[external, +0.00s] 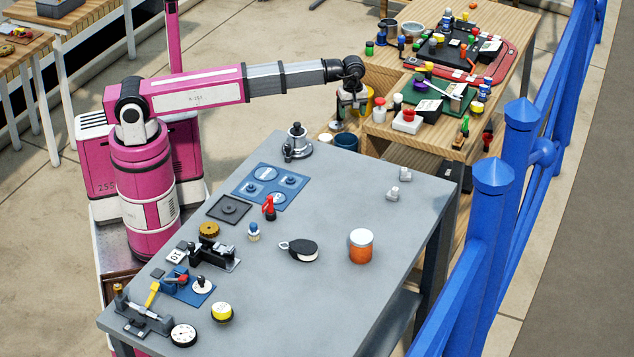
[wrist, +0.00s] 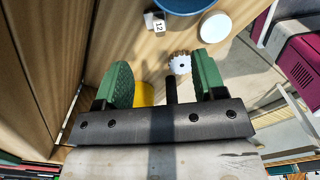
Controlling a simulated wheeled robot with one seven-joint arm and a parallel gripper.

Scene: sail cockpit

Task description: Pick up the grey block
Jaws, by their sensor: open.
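A black-and-white pulley block (external: 301,250) lies mid-table. I cannot tell for sure which thing is the grey block. My gripper (external: 350,112) is beyond the grey table's far edge, beside the wooden table, well apart from these pieces. In the wrist view my gripper (wrist: 164,82) is open, its green pads spread. A yellow thing (wrist: 145,93) and a white toothed disc (wrist: 181,65) show between or beyond the pads; none is visibly held.
The wooden table (external: 376,126) carries many small items, including a red-buttoned box (external: 407,121). A blue pot (external: 346,142) stands low near my gripper. A numbered cube (wrist: 154,22) and white disc (wrist: 214,26) show below. Blue railing (external: 492,220) runs right. The grey table's right half is mostly clear.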

